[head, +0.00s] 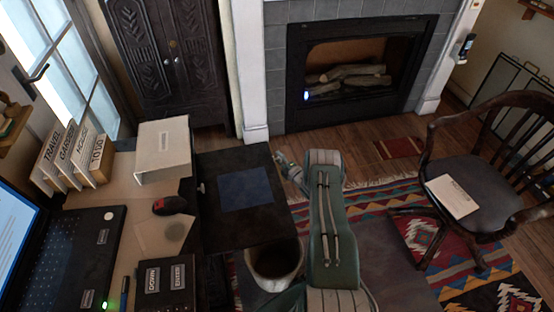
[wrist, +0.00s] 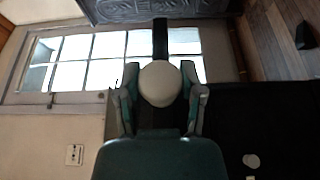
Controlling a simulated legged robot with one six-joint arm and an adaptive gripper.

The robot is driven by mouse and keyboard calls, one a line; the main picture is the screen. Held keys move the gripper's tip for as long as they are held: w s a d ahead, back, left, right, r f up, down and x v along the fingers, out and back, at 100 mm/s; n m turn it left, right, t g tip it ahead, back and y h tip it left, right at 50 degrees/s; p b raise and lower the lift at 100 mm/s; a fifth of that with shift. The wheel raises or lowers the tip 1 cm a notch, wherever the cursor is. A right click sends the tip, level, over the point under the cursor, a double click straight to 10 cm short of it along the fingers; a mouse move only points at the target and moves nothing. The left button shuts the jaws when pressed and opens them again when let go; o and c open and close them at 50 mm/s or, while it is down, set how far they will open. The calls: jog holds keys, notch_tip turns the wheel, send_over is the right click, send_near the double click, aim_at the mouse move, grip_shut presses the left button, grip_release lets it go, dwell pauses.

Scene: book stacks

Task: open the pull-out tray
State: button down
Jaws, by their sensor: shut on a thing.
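A dark flat slab (head: 222,226), which looks like the pull-out tray, lies beside the desk's right side with a blue square (head: 245,189) on it. My gripper (head: 283,160) is at the slab's far right corner in the head view. In the wrist view my gripper (wrist: 160,90) is shut on a round pale knob (wrist: 159,82), with a finger on each side. What the knob is fixed to is hard to tell. A second small pale knob (wrist: 251,160) shows against a dark surface and appears in the head view (head: 201,187) at the slab's left edge.
The desk (head: 122,194) holds a laptop (head: 60,255), a mouse (head: 170,205), a white box (head: 163,148) and upright books (head: 75,155). A bin (head: 274,268) stands below the slab. A chair (head: 475,190) with a paper stands right, on a patterned rug (head: 405,175).

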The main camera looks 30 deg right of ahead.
jog(key=shift+s+a+f, duration=0.1)
jog(key=shift+f, duration=0.2)
jog(key=shift+c, duration=1)
grip_release()
jog(key=shift+r, duration=0.15)
jog(key=s+d, duration=0.1)
jog(key=s, duration=1)
jog(key=shift+s, duration=0.4)
jog(key=shift+w+d, duration=0.1)
